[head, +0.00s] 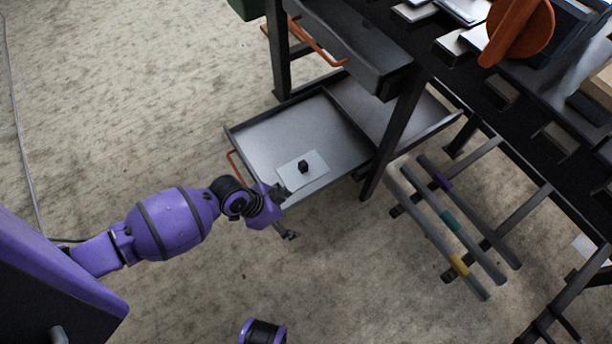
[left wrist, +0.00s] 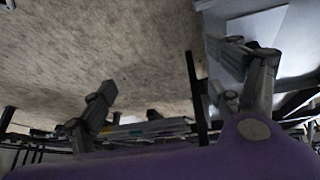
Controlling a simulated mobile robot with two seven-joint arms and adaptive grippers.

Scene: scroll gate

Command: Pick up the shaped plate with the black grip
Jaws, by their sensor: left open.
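The shaped plate (head: 315,160) is a pale, flat piece lying in the open lower grey drawer, with a small black grip (head: 303,166) standing on it. My left gripper (head: 286,213) is open at the drawer's near front corner, just below and left of the plate in the head view. In the left wrist view, its two fingers are wide apart with nothing between them. The pale plate (left wrist: 258,27) shows at the upper right there, behind the right finger, which partly hides it. My right gripper is not in view.
The lower drawer (head: 260,125) has raised rims and an orange handle (head: 234,166) near my left wrist. An upper drawer (head: 355,50) hangs above its back part. A dark table leg (head: 392,140) stands to the right, beside a rack of bars (head: 445,225). Carpet is clear at left.

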